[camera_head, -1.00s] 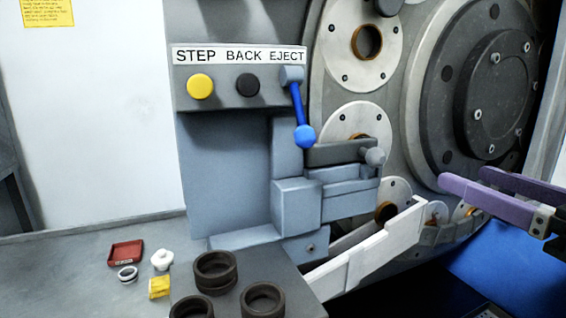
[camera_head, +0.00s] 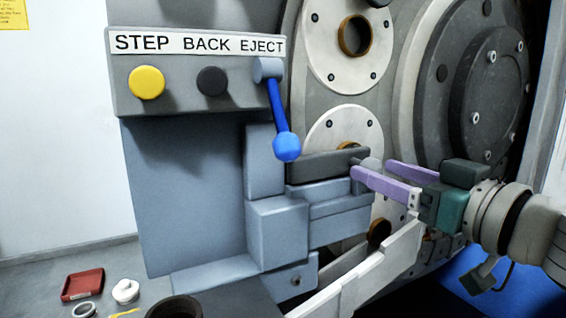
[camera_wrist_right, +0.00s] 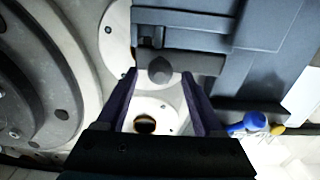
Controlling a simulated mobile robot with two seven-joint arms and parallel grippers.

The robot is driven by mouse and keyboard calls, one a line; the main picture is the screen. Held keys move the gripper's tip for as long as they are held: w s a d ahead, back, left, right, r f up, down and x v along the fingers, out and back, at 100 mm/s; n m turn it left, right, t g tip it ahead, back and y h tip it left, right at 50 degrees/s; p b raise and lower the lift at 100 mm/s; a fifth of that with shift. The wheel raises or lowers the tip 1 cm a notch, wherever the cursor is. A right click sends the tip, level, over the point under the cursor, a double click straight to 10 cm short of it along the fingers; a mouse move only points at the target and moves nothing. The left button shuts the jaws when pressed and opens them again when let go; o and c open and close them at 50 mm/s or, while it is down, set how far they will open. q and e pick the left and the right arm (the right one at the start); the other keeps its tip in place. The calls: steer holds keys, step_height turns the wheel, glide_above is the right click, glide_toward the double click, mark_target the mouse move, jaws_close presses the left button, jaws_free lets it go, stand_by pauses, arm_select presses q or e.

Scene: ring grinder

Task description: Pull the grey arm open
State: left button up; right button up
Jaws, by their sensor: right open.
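The grey arm (camera_head: 328,166) is a dark grey bar lying across the front of the blue-grey block, with a rounded knob at its right end. My right gripper (camera_head: 371,167) has purple fingers and is open at that knob, coming in from the right. In the head view a finger partly covers the knob. In the right wrist view the knob (camera_wrist_right: 160,70) shows between the two fingertips (camera_wrist_right: 159,75), apart from both in the picture. My left gripper is not in view.
A blue lever with a ball end (camera_head: 286,147) hangs just above the grey arm. Yellow (camera_head: 146,82) and black (camera_head: 212,81) buttons are at upper left. A white sloping chute (camera_head: 375,275) runs below my gripper. A large round plate (camera_head: 485,90) stands behind.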

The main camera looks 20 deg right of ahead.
steer(key=shift+w, duration=0.7)
steer(key=shift+a, duration=0.1)
jaws_close()
stand_by(1.0)
